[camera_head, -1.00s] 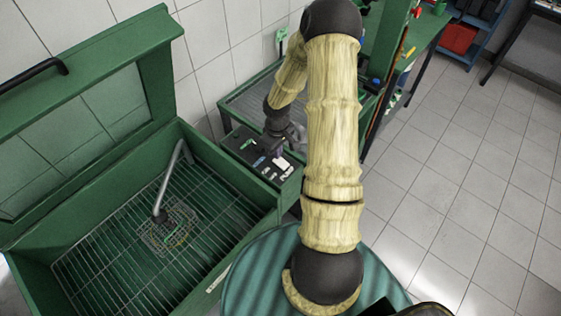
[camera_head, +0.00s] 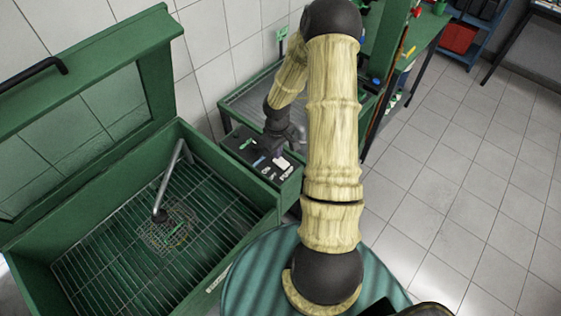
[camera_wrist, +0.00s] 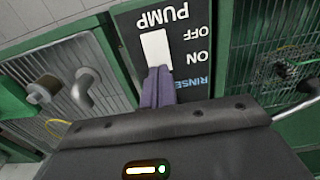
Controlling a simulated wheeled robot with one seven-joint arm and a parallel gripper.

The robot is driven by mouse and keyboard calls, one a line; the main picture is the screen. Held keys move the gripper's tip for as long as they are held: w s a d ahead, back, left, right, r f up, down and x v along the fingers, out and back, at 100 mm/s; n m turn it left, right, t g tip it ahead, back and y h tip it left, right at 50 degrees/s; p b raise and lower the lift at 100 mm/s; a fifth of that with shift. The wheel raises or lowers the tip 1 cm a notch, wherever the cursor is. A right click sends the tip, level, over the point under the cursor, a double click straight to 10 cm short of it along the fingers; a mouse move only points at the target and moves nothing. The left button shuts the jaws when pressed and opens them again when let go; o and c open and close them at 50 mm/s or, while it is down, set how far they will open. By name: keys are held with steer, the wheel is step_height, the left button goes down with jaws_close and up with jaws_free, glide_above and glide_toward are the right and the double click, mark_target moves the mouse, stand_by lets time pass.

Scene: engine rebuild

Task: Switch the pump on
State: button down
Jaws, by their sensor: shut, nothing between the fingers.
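The pump switch (camera_wrist: 156,50) is a white rocker on a dark control panel (camera_wrist: 203,18), seen upside down in the wrist view beside the words PUMP, OFF and ON. My gripper (camera_wrist: 158,72) is shut and empty. Its purple fingertips are at the rocker's edge on the ON side and overlap it in the picture; I cannot tell whether they press it. In the head view, the panel (camera_head: 243,146) sits on the washer's right side, with my gripper (camera_head: 277,153) over it. The rocker's tilt is unclear.
The green parts washer (camera_head: 262,222) stands open at left, with its lid (camera_head: 160,75) raised. A bent metal spout (camera_head: 170,180) rises over its wire grate. A green bench (camera_head: 245,98) is behind the panel. Tiled floor at right is clear.

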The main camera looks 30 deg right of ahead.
steer(key=shift+f+b, duration=0.65)
steer(key=shift+f, duration=0.2)
stand_by(0.5)
steer(key=shift+r+p, duration=3.05)
steer(key=shift+r, duration=0.5)
steer(key=s+a+r+m+t+b, duration=0.2)
steer(key=s+a+r+m+b, duration=0.2)
steer(key=s+a+r, duration=0.8)
steer(key=a+r+b, duration=0.1)
steer(key=r+b, duration=0.1)
steer(key=shift+s+a+t+b, duration=0.3)
steer(key=shift+b, duration=0.05)
